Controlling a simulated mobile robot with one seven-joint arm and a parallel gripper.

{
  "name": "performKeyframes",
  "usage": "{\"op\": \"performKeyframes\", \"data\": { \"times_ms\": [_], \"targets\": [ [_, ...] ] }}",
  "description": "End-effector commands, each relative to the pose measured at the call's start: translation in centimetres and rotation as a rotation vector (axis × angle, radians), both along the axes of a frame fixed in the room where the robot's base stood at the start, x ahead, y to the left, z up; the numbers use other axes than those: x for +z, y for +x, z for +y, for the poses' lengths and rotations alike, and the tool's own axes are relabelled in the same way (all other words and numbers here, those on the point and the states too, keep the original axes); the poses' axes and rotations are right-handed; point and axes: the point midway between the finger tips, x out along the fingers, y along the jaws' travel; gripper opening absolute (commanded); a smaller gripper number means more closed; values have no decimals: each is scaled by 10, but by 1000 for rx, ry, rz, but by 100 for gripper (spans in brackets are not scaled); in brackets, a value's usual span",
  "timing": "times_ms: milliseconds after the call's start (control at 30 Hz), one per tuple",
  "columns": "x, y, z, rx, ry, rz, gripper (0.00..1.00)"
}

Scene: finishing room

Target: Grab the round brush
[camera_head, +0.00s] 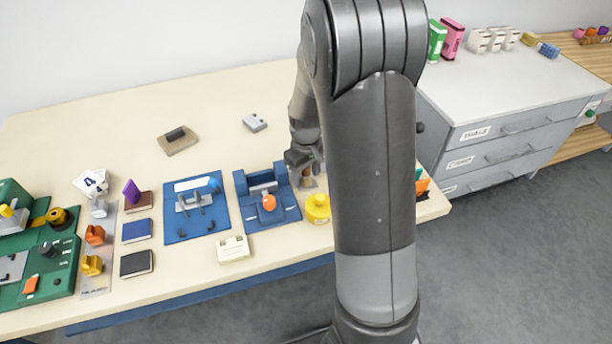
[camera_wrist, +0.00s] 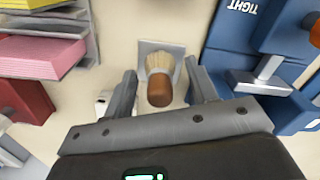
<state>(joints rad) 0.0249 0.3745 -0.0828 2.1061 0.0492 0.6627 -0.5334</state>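The round brush, with pale bristles and a brown rounded handle, shows in the wrist view (camera_wrist: 161,88). It stands at a small grey plate (camera_wrist: 150,48) on the table. My gripper (camera_wrist: 162,86) is open, with one finger on each side of the brush and a visible gap on both sides. In the head view my gripper (camera_head: 305,160) is low over the table, right of the blue fixture. The brush is mostly hidden there behind my gripper and arm.
A blue fixture (camera_head: 243,190) with an orange knob stands close beside my gripper. A yellow round container (camera_head: 318,208) is just in front. In the wrist view, a red block (camera_wrist: 24,97) and a pink stack (camera_wrist: 40,56) lie to the left. The back of the table is mostly clear.

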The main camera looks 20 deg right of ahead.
Motion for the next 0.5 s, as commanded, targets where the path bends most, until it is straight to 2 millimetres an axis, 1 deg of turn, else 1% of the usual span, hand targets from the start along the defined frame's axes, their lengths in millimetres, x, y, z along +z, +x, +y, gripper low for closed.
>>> {"op": "performKeyframes", "data": {
  "times_ms": [33,67,500],
  "targets": [
    [0,0,0,0,0,0,48],
    [0,0,0,0,0,0,46],
    [0,0,0,0,0,0,10]
  ]
}}
